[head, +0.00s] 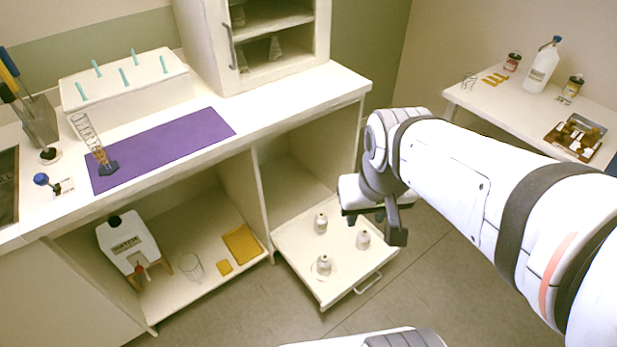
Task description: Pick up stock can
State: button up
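No label that I can read marks a stock can. A white can-like container (128,243) with a black cap, a dark printed label and a tap stands in the open lower cabinet at left, tilted in the picture. Three small pale metallic containers stand in the pulled-out drawer: one at the back (321,223), one at right (363,239) and one at front (323,265). Two small labelled jars (512,62) (573,87) stand on the right table. My gripper (376,226) hangs above the drawer's right side, fingers apart, with nothing seen between them.
The drawer (345,277) juts out below the counter. A glass beaker (191,266) and yellow cloths (241,244) lie in the lower cabinet. A purple mat (165,148) covers part of the counter. A white jug (541,67) stands on the right table (483,103). The floor (440,285) is clear.

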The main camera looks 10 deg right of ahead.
aim_at(324, 261)
jog(key=u, duration=2.9)
jog(key=k, duration=1.35)
jog(key=z, duration=1.85)
jog(key=i, duration=1)
jog(key=z, duration=0.05)
